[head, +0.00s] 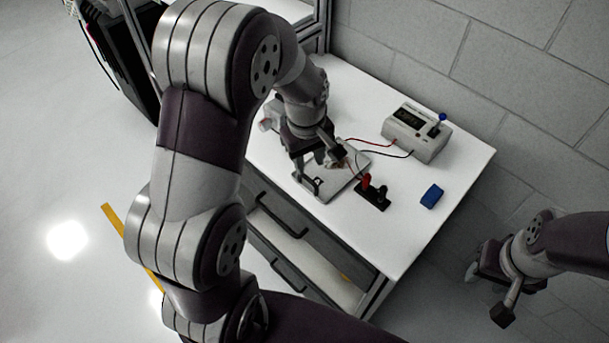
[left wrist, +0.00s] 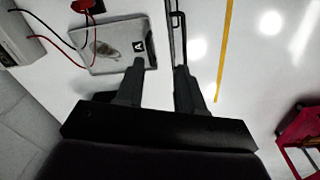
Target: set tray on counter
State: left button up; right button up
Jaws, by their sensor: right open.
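The tray (head: 350,176) is a flat, pale metallic piece lying on the white counter (head: 455,165), close to its front edge. In the left wrist view the tray (left wrist: 125,30) shows a black label marked A and a greyish patch or item on it that I cannot identify. My left gripper (head: 313,168) is over the tray's near side and hides part of it. In the left wrist view my left gripper (left wrist: 160,66) has its fingers apart with nothing seen between them; one fingertip overlaps the tray's edge. My right gripper (head: 487,294) is open and empty, right of the counter.
A meter box (head: 416,132) with red and black leads stands at the counter's back. A dark block with red and black terminals (head: 372,193) sits right beside the tray, with a blue block (head: 431,196) further right. Drawers with handles (head: 285,215) line the counter's front; the lower drawer looks partly open.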

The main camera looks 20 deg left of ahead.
pick_arm(q)
jog(key=s+d+r+m, duration=0.1)
jog(key=s+d+m, duration=0.1)
jog(key=s+m, duration=0.8)
jog(key=shift+s+d+t, duration=0.3)
jog(key=shift+s, duration=0.5)
jog(key=shift+s+r, duration=0.15)
